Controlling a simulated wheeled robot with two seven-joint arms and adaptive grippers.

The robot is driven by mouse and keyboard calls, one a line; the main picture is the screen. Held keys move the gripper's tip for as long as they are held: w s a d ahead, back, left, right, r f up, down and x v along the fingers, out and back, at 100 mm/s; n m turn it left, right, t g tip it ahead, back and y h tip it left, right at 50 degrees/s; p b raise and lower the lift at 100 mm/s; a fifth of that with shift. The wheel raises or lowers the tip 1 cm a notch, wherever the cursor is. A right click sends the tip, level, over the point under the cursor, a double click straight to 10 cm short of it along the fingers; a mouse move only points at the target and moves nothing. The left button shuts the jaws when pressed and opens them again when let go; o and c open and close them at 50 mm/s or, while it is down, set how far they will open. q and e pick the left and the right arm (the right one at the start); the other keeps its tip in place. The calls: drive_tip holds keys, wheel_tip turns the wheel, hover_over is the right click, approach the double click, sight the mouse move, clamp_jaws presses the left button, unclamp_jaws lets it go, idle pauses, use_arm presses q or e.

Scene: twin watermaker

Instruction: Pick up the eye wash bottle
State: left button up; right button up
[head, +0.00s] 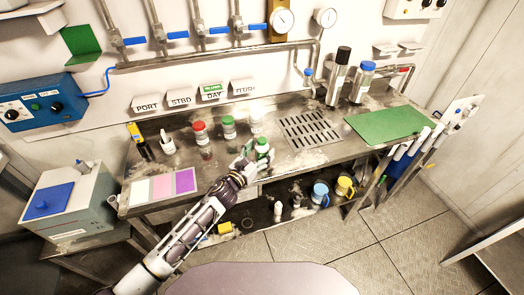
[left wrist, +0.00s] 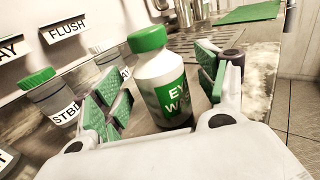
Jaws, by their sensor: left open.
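The eye wash bottle (left wrist: 163,85) is white with a green cap and a green label, and stands on the metal bench. In the left wrist view it is between the two green-padded fingers of my left gripper (left wrist: 163,92), with a gap visible on its left side. The gripper is open around it. In the head view my left gripper (head: 251,160) is at the bench's front edge, and the bottle's green cap (head: 262,142) shows beside the fingers. The bottle's lower part is hidden there. My right gripper is not in view.
A green-capped jar (head: 228,127) marked STBD and a red-capped jar (head: 200,132) stand behind on the bench (head: 290,160). A drain grate (head: 305,130) and a green mat (head: 388,124) lie to the right. Coloured mugs (head: 320,193) sit on the lower shelf.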

use_arm(q)
drive_tip(key=shift+w+d, duration=0.35)
drive_tip(key=shift+w, duration=0.25)
drive_tip(key=shift+w+d, duration=0.1)
drive_tip(key=shift+w, duration=0.05)
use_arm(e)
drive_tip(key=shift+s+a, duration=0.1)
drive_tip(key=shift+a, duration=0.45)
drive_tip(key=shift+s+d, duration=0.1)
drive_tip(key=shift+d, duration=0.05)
